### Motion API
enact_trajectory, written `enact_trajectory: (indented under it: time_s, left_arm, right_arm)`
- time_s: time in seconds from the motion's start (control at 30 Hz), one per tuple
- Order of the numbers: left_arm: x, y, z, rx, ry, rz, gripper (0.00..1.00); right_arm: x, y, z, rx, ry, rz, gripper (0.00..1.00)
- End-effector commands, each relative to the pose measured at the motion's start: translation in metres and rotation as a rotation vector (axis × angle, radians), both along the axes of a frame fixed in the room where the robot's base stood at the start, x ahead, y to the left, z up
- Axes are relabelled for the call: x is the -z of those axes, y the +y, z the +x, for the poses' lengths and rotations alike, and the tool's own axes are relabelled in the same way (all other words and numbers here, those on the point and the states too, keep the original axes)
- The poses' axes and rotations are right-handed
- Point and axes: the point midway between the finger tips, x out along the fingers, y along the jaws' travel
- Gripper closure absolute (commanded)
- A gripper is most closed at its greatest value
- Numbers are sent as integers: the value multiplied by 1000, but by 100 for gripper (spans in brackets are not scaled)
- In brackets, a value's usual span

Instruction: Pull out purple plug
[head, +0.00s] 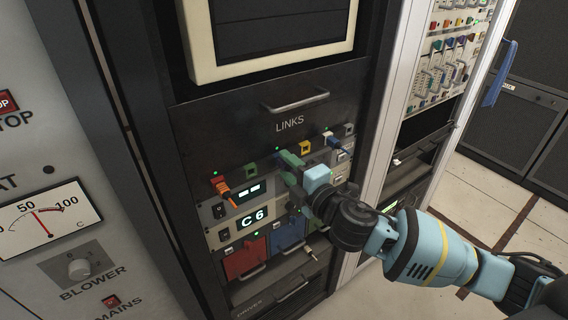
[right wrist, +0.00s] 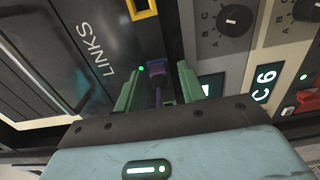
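The purple plug (right wrist: 158,92) is in the right wrist view, set in the dark LINKS panel, with its purple cable or handle toward me. My right gripper (right wrist: 158,90) has its two green fingers on either side of the plug, with gaps visible between fingers and plug. It is open and does not appear to touch the plug. In the head view my right gripper (head: 287,168) is up against the row of sockets below the LINKS label, and it hides the purple plug there. My left gripper is not in view.
An orange plug (head: 222,188) is in the row to the left, beside a green socket (head: 250,170). A yellow socket (head: 305,146) and a blue plug (head: 331,139) are to the right. A metal handle (head: 295,101) juts out above. Display modules (head: 251,219) are below.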

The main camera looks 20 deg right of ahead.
Motion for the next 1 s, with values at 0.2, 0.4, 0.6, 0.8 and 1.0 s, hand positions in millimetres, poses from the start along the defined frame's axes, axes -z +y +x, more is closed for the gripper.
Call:
enact_trajectory:
  time_s: [0.2, 0.4, 0.6, 0.8, 1.0]
  left_arm:
    - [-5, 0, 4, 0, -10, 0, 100]
    - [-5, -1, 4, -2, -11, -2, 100]
    - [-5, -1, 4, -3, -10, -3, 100]
    - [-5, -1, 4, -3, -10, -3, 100]
    - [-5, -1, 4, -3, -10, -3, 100]
  right_arm:
    - [-2, 0, 0, 0, -2, 0, 60]
    - [-1, 0, 0, 0, -1, -1, 60]
    - [-1, 0, 0, 0, -1, 0, 72]
    - [-1, 0, 0, 0, -1, 0, 98]
    - [-1, 0, 0, 0, -1, 0, 100]
